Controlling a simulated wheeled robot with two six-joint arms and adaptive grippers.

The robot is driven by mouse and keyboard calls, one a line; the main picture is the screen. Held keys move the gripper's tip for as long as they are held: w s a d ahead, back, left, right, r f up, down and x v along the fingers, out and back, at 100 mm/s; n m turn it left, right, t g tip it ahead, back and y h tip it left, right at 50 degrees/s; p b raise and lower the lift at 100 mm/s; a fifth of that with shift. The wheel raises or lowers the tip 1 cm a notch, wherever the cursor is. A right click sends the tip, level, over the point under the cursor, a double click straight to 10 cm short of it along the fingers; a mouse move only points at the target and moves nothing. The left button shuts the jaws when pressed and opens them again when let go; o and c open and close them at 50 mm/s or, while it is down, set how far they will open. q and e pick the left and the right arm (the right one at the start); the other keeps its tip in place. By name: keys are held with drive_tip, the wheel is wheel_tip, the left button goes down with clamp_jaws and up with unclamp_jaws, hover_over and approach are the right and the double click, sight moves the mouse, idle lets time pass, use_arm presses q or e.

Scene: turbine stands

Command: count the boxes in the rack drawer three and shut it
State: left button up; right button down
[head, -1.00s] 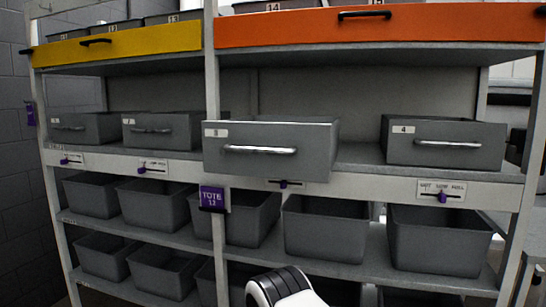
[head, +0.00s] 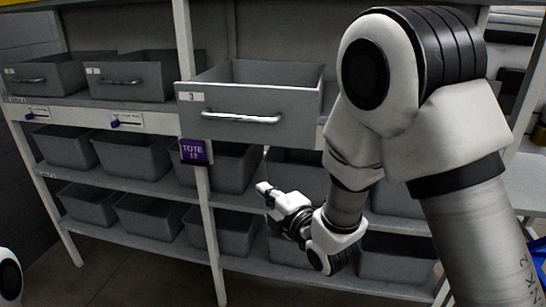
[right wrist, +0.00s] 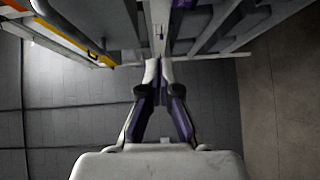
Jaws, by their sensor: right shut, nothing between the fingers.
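Drawer three (head: 228,98), a grey drawer with a "3" label and a silver bar handle (head: 240,117), is pulled out of the rack. Its bare inner walls show over the front, but its floor is hidden, and I see no boxes in the part that shows. My right gripper (head: 265,188) is below the drawer, apart from the handle, shut and empty. In the right wrist view its fingers (right wrist: 153,75) are closed together. My left gripper is out of view.
Two more closed-front drawers (head: 128,76) are to the left. Open grey totes (head: 133,157) fill the lower shelves. A purple "TOTE" sign (head: 193,152) hangs on the upright left of my gripper. My right arm covers the rack's right side.

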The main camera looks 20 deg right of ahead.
wheel_tip(320, 180, up, 5)
drive_tip(key=p, duration=0.5)
approach(241, 141)
drive_tip(key=w+a, duration=0.2)
drive_tip(key=a, duration=0.1)
drive_tip(key=w, duration=0.1)
drive_tip(key=w+d+p, duration=0.1)
drive_tip(key=w+p, duration=0.1)
drive_tip(key=shift+w+d+f+t, duration=0.2)
drive_tip(key=shift+w+f+t, duration=0.1)
drive_tip(key=shift+t, duration=0.1)
drive_tip(key=shift+w+d+f, duration=0.2)
drive_tip(key=shift+w+d, duration=0.1)
drive_tip(key=shift+d, duration=0.05)
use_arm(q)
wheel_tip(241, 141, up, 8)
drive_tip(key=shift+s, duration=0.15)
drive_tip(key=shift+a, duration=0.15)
use_arm(e)
drive_tip(key=shift+s+a+r, duration=0.1)
drive_tip(key=shift+a, duration=0.1)
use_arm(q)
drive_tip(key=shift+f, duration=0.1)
